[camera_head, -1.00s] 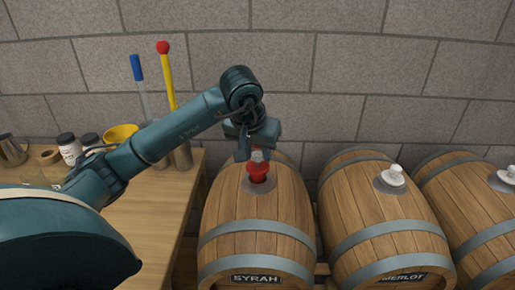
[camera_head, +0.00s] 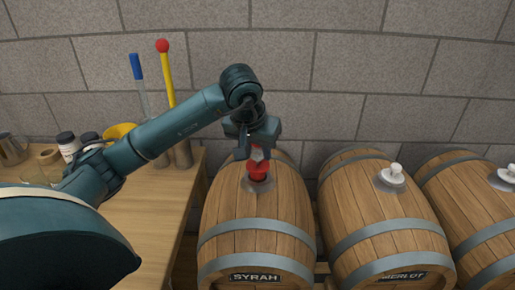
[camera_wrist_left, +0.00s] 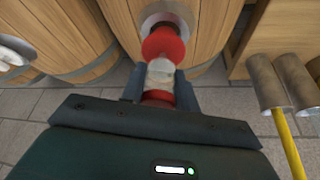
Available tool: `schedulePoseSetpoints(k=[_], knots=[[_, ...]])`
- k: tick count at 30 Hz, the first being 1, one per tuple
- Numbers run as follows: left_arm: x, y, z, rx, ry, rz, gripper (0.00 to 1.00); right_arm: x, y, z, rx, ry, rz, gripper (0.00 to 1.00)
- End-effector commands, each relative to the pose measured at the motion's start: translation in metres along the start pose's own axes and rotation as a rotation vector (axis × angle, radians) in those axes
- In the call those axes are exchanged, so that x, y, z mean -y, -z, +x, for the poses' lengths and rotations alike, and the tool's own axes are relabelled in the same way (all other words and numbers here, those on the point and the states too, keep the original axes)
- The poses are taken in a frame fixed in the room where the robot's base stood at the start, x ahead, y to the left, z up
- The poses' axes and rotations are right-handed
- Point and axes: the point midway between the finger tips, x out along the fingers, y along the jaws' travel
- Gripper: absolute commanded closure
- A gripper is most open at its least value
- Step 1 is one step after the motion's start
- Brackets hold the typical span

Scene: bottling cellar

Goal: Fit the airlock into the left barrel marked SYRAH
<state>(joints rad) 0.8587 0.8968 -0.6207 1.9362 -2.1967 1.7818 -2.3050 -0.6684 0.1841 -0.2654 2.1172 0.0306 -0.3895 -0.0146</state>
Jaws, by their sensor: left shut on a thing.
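The airlock has a red bung, a clear body and a red cap. Its red bung (camera_head: 257,173) is at the bung hole of the left barrel marked SYRAH (camera_head: 255,212), on the grey round plate on top. I cannot tell how deep it sits. My left gripper (camera_head: 258,154) is shut on the airlock's body, above the barrel. In the left wrist view the airlock (camera_wrist_left: 160,72) stands between the fingers of my left gripper (camera_wrist_left: 160,85), its bung over the barrel's plate (camera_wrist_left: 170,14). My right gripper is not in view.
The MERLOT barrel (camera_head: 385,215) stands close on the right with a white airlock (camera_head: 393,174); another barrel (camera_head: 470,210) is beyond it. A wooden table (camera_head: 165,215) on the left holds jars, a yellow bowl (camera_head: 120,132) and metal cylinders with tools. A block wall is behind.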

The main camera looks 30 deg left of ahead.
Motion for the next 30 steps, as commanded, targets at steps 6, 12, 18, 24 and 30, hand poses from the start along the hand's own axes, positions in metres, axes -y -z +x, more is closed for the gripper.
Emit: schedulePoseSetpoints(k=[6, 12, 18, 24, 30], knots=[[0.0005, -0.0001, 0.0001, 0.0, 0.001, -0.001, 0.92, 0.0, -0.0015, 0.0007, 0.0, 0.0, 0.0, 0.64], [0.0003, -0.0001, 0.0, 0.0, 0.0, -0.001, 0.92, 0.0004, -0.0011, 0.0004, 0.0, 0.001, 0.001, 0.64], [0.0003, -0.0006, 0.0013, 0.0, 0.0, -0.001, 0.92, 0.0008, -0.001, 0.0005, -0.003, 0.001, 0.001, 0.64], [0.0003, -0.0018, 0.005, -0.001, 0.0, -0.001, 0.92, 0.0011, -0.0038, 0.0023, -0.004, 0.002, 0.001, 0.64], [0.0003, -0.0032, 0.0087, -0.001, 0.0, -0.001, 0.92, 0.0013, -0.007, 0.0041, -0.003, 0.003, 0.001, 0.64]])
